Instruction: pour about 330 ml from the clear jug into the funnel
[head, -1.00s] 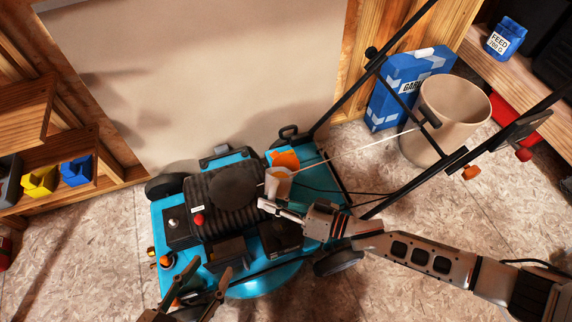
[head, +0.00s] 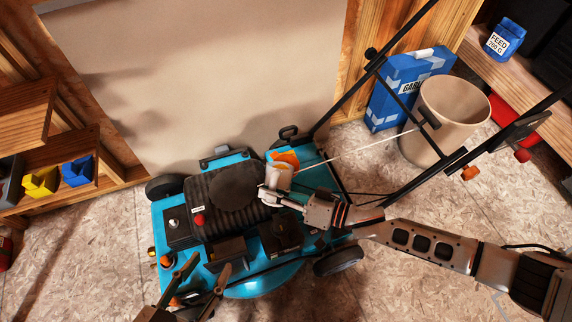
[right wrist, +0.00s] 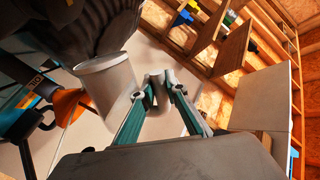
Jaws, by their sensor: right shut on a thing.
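The clear jug (head: 278,176) is a pale, see-through vessel above the mower's deck, just behind the dark engine cover. My right gripper (head: 270,197) is shut on it. In the right wrist view the jug (right wrist: 108,84) stands left of the fingertips (right wrist: 158,92), which close on its handle. The orange funnel (head: 287,158) shows just beyond the jug, partly hidden by it. It also shows left of the jug in the right wrist view (right wrist: 68,104). I cannot make out the liquid level or any stream. My left gripper (head: 206,276) is open and empty at the front of the mower.
The blue mower (head: 262,284) stands on the chipboard floor, its black handlebar (head: 345,97) rising right. A beige bin (head: 440,112) and blue box (head: 398,92) stand behind. Shelves with yellow (head: 41,181) and blue (head: 77,172) bins are left.

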